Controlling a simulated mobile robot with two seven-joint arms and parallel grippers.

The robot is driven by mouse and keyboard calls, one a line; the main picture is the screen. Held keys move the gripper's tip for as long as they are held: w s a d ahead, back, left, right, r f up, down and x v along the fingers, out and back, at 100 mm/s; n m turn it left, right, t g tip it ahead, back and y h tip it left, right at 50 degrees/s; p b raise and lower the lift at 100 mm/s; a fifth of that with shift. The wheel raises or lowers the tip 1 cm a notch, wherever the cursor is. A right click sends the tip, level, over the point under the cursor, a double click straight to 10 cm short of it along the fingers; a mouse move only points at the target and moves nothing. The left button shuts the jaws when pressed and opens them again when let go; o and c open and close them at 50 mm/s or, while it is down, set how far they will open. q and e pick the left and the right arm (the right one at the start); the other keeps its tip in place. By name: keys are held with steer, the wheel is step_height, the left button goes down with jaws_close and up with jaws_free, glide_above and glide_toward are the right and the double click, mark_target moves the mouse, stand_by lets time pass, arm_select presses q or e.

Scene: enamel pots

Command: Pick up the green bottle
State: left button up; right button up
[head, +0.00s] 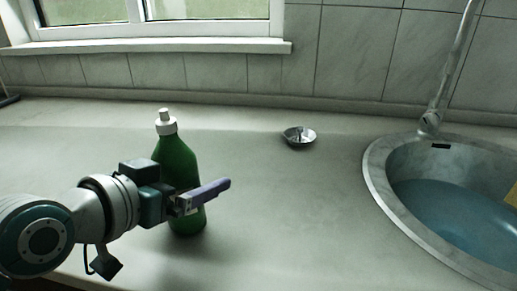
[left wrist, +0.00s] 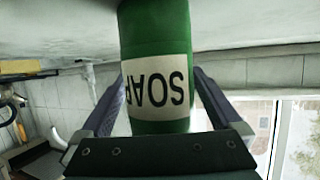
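The green bottle (head: 177,158) with a white pump cap stands upright on the grey counter, left of centre in the head view. In the left wrist view the bottle (left wrist: 155,35) shows upside down with a pale "SOAP" label. My left gripper (head: 208,190) reaches in from the left at the bottle's lower half. One purple finger passes in front of it; the other is hidden there. In the left wrist view the fingers are spread on both sides of the bottle, with a small gap at the right. My right gripper is not in view.
A small metal sink strainer (head: 299,137) lies on the counter (head: 290,220) right of the bottle. A round sink (head: 376,168) with bluish water and a faucet (head: 432,118) is at the right. A tiled wall and a window sill (head: 150,45) are behind. The middle counter is clear.

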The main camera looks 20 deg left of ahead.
arm_select(q)
steer(key=c, duration=1.5)
jaws_close()
steer(key=shift+r, duration=0.15)
